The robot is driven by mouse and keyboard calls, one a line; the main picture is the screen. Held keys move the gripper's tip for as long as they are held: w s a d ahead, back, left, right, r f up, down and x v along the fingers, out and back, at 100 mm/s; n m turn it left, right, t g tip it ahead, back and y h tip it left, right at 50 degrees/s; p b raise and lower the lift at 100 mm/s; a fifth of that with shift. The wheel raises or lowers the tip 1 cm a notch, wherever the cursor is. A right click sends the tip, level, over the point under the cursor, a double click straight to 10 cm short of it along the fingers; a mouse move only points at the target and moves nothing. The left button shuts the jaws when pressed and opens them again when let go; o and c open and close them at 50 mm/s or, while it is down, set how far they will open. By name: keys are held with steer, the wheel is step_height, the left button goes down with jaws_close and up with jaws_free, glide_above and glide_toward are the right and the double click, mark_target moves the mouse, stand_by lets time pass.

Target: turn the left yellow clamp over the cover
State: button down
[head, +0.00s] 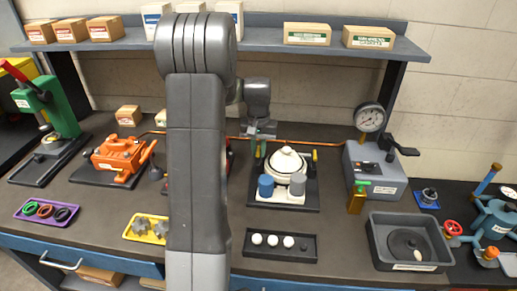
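A white round housing with a domed cover (287,161) sits on a black base plate (285,205) near the middle of the bench. A yellow clamp (314,156) stands upright at the right of the cover. My gripper (259,154) points down at the left rear edge of the cover, with greenish fingertips. The left yellow clamp cannot be made out clearly; it is at least partly hidden by my gripper. The gap between the fingers is too small to judge, and I cannot tell whether they hold anything.
A blue cylinder (265,187) and a grey cylinder (297,184) stand before the housing. A tray with white balls (280,246) lies in front. A grey gauge unit (375,172) is at right, and an orange device (119,155) at left. A copper pipe (310,141) runs behind.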

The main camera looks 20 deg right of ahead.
mark_target(259, 150)
steer(key=shift+n, duration=0.4)
steer(key=n, duration=0.8)
steer(key=shift+b, duration=0.35)
steer(key=n, duration=0.9)
steer(key=shift+r, duration=0.1)
steer(key=c, duration=1.4)
jaws_free()
steer(key=shift+o, duration=0.2)
step_height(259, 150, up, 14)
steer(key=b, duration=0.1)
steer(key=shift+b, duration=0.3)
